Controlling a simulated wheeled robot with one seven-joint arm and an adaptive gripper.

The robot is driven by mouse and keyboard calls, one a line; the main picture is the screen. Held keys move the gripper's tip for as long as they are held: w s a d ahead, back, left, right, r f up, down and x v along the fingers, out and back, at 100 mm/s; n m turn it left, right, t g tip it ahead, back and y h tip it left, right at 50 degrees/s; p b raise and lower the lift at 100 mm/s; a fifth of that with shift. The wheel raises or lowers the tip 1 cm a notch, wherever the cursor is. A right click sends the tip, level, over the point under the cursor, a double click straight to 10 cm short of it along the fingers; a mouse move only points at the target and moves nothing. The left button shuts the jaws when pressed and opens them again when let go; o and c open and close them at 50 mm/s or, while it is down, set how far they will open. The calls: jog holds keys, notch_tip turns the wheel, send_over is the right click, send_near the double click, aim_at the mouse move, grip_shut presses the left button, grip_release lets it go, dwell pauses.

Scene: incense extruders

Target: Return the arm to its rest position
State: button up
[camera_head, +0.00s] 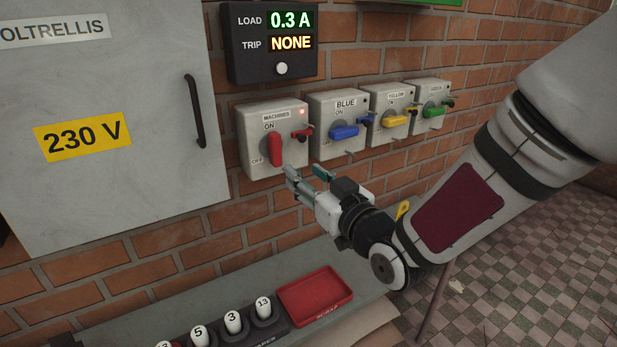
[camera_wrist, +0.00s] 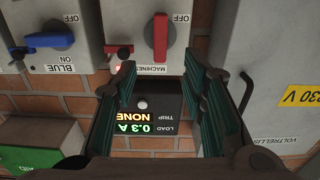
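My gripper (camera_head: 305,174) is in front of the brick wall, just below the machines switch box (camera_head: 254,117). Its fingers are apart with nothing between them, which the wrist view also shows (camera_wrist: 162,108). The red handle (camera_head: 274,150) on that box stands upright, and a small red light glows at its upper right. In the wrist view the red handle (camera_wrist: 160,38) is clear of both fingers. My arm stretches in from the right side of the head view.
Blue (camera_head: 344,132), yellow and green switch handles lie roughly level. The display (camera_head: 271,42) reads 0.3 A and NONE. A grey cabinet (camera_head: 110,195) stands left. Below, a shelf (camera_head: 236,287) holds a red tray (camera_head: 314,294) and several numbered white pieces. Tiled floor is at right.

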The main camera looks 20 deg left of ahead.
jog(key=s+d+r+m+h, duration=0.15)
jog(key=d+h, duration=0.45)
jog(key=d, duration=0.6)
jog(key=s+d+r+m+h, duration=0.1)
jog(key=d+r+m+h, duration=0.3)
jog(key=d, duration=0.8)
jog(key=s+d+f+m+g+h, duration=0.1)
jog(key=s+d+m+g+h, duration=0.1)
jog(key=s+d, duration=0.4)
jog(key=s+d+f+m+g+h, duration=0.1)
jog(key=s+d+g, duration=0.3)
jog(key=s, duration=1)
jog(key=shift+s+d+m+h, duration=0.4)
jog(key=shift+d+m, duration=0.35)
jog(key=shift+d, duration=0.45)
jog(key=shift+f, duration=0.1)
